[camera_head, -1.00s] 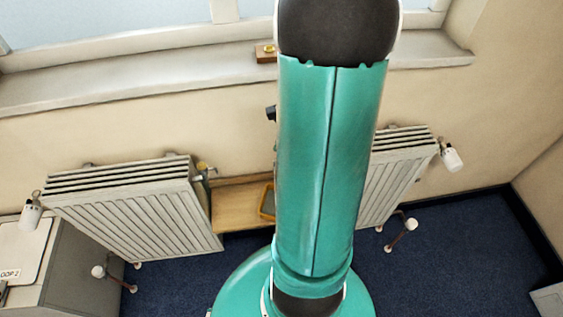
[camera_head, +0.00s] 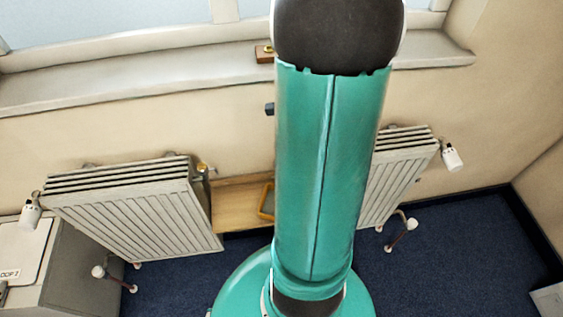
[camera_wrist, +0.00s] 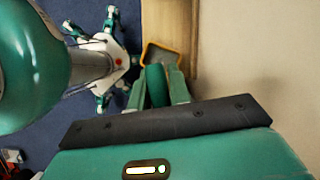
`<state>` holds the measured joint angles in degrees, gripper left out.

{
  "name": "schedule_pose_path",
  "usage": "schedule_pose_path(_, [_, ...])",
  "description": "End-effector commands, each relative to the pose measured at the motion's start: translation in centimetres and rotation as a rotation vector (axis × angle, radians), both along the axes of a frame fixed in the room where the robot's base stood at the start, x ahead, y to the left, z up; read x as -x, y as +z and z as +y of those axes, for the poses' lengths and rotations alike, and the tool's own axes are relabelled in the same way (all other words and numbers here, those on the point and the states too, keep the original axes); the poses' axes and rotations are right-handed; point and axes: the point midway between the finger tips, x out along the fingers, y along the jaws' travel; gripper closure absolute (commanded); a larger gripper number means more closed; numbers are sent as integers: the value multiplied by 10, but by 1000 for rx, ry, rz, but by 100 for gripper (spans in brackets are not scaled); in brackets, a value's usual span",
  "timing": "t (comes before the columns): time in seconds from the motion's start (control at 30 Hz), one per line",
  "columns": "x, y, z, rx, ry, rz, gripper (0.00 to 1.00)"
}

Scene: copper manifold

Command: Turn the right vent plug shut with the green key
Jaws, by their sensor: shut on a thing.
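In the wrist view my gripper (camera_wrist: 160,85) is shut on a dark green piece (camera_wrist: 155,84), which looks like the green key. Its far end is not visible. The fingers point toward a wooden bench and a yellow-rimmed tray. In the head view my arm covers the middle, so my gripper and the key are not clearly seen there. The right radiator (camera_head: 392,180) is partly behind my arm. Its vent plug is not visible. The left radiator (camera_head: 135,212) shows a small brass fitting (camera_head: 202,169) at its top right corner.
The wooden bench (camera_head: 235,200) stands between the radiators, with the yellow-rimmed tray (camera_head: 266,202) on it. A wooden block (camera_head: 264,53) with a brass piece lies on the window sill (camera_head: 130,82). White valves and pipes flank the radiators. Blue floor is open at right.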

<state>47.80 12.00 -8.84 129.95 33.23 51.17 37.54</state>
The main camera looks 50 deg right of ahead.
Motion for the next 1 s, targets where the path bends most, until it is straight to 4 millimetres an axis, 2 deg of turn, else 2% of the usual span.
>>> schedule_pose_path(1.0, [-1, 37, -1, 3, 1, -3, 100])
